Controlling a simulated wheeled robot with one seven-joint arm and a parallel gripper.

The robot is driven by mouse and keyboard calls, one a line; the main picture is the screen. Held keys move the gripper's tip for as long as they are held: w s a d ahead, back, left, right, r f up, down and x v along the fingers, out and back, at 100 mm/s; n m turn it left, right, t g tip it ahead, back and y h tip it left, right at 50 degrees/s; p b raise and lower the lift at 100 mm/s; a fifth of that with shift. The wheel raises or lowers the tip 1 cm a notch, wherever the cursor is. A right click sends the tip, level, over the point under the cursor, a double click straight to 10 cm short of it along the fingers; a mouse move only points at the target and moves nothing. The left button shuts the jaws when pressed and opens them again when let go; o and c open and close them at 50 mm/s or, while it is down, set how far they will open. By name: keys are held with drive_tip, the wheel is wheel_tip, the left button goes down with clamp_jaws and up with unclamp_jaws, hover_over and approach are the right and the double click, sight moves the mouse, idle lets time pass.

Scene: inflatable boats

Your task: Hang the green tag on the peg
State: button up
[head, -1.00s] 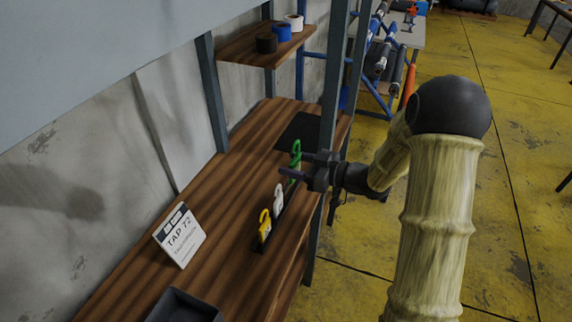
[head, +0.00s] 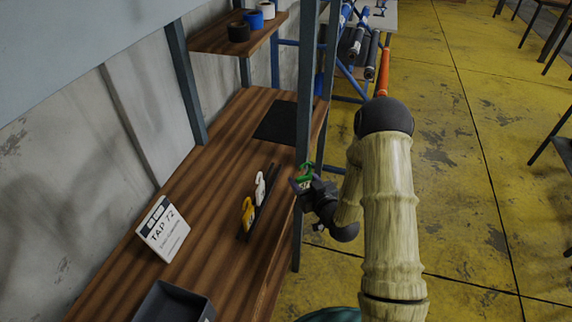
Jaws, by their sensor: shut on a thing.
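The green tag (head: 306,171) is in my gripper (head: 303,184), which is shut on it at the shelf's right edge, beside the front grey post. The tag's hooked top shows above the fingers; its lower part is hidden by the gripper. A white tag (head: 260,187) and a yellow tag (head: 247,213) stand upright in a dark slotted rack (head: 268,193) on the wooden shelf, left of my gripper. I cannot make out a peg in this view.
The grey post (head: 302,130) stands close to my gripper. A sign reading TAP 72 (head: 163,229) and a dark tray (head: 172,303) are on the wooden shelf (head: 205,225). A black mat (head: 282,123) lies at its far end. Tape rolls (head: 252,19) sit on an upper shelf.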

drive_tip(key=s+d+f+m+h+b, duration=0.1)
drive_tip(key=d+f+h+b, duration=0.1)
drive_tip(key=f, duration=0.4)
drive_tip(key=s+d+f+m+h+b, duration=0.2)
drive_tip(key=d+f+b, duration=0.1)
drive_tip(key=f, duration=0.4)
drive_tip(key=s+d+f+m+t+h+b, duration=0.1)
drive_tip(key=d+f+h+b, duration=0.1)
drive_tip(key=f+b, duration=0.3)
drive_tip(key=shift+s+d+f+m+h, duration=0.15)
drive_tip(key=shift+s+f+m+h, duration=0.2)
drive_tip(key=shift+f, duration=0.4)
